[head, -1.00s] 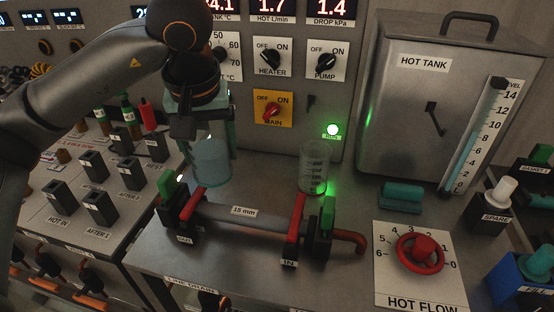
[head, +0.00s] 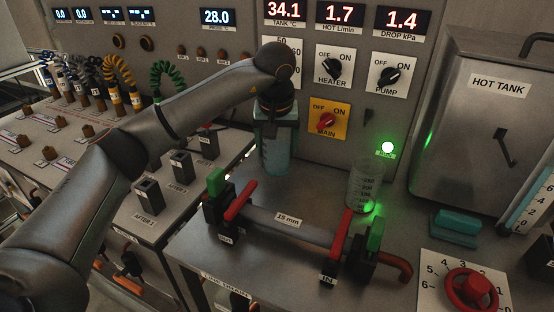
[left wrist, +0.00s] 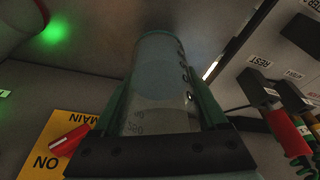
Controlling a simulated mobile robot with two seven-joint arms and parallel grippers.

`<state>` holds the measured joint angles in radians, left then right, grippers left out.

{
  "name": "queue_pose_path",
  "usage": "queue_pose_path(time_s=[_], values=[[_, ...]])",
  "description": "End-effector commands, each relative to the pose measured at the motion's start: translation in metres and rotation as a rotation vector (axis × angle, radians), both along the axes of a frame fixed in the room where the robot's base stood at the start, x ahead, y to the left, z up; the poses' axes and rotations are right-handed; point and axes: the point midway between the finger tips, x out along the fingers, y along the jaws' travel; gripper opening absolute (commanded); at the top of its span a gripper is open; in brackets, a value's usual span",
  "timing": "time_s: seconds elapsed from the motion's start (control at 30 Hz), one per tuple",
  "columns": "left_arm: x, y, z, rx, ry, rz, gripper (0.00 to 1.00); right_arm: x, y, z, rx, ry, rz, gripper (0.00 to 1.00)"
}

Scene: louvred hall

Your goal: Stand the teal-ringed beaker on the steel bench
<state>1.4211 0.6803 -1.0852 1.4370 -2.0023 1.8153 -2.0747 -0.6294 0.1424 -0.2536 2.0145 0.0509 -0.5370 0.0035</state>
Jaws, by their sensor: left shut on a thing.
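My left gripper (head: 275,158) points down beside the back panel and is shut on a clear, teal-tinted beaker (head: 277,145). A second clear graduated beaker (head: 365,187) stands on the bench to the right. My right gripper is not in view.
A pipe (head: 290,222) with red levers and green-tipped valves crosses the bench in front. The hot tank (head: 490,130), a teal block (head: 456,224) and a red flow wheel (head: 470,288) are on the right. Sockets (head: 150,195) stand on the left. A MAIN switch (head: 328,120) is on the panel.

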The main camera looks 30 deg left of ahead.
Motion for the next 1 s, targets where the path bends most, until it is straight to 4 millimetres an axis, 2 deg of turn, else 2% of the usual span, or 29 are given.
queue_pose_path(time_s=[0.1,0.27,0.67,0.7,0.87,1.0], values=[[0.006,0.002,-0.014,0.000,0.004,0.001,0.00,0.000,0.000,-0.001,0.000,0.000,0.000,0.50],[0.005,0.002,-0.037,0.000,0.003,0.000,0.00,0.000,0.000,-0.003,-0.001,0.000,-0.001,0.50],[0.005,0.002,-0.042,0.000,0.000,0.001,0.00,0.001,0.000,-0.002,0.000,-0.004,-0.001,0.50],[0.005,0.002,-0.041,0.000,0.001,0.001,0.80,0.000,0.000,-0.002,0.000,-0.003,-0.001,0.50],[0.005,0.002,-0.041,0.000,0.001,0.001,0.98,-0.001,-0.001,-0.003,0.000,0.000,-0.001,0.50],[0.005,0.002,-0.041,0.000,0.001,0.001,1.00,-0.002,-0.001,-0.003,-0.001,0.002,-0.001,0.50]])
